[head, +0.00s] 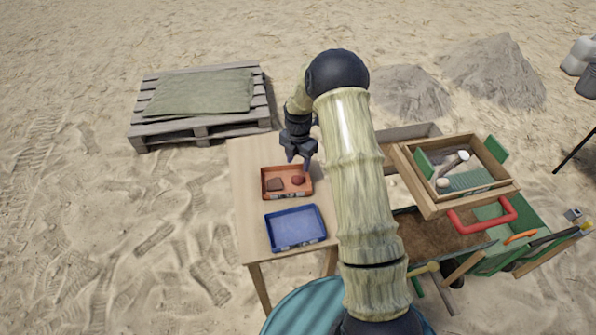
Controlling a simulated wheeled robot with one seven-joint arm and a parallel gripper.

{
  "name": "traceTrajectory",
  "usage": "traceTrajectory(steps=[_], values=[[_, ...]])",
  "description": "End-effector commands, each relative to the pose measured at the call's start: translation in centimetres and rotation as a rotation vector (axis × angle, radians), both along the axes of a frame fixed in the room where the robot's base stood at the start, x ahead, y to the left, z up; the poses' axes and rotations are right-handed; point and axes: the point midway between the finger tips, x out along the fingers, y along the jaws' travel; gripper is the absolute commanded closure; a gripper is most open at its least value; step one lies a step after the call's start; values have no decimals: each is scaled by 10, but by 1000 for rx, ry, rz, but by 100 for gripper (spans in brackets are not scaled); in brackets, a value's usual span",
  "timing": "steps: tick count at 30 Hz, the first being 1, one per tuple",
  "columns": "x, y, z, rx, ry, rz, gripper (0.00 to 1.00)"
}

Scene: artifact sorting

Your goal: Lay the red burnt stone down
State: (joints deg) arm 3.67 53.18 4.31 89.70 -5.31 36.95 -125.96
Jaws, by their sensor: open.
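An orange-red tray (264,190) stands on the wooden table. A brownish-red flat piece (275,184) lies in its left part, and a small red stone (298,180) lies in its right part. The red stone looks like the red burnt stone, but it is too small to be sure. My gripper (298,164) points down over the far right side of the tray, just beyond the red stone. Its fingers are open with nothing visible between them. The stone and the fingertips appear apart.
An empty blue tray (296,228) stands nearer on the table (246,212). My arm hides the table's right side. To the right, a wooden sieve box (423,195) with several pieces rests over a green cart (497,262). A pallet (203,126) with a green cloth lies behind left.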

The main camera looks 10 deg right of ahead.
Motion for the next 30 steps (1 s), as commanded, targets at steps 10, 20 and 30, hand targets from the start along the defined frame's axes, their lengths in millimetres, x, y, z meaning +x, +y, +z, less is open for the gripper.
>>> traceTrajectory(steps=[10,20,30], values=[[0,0,46,1,-1,0,51],[0,0,47,0,0,0,51],[-2,0,50,0,-3,-24,51]])
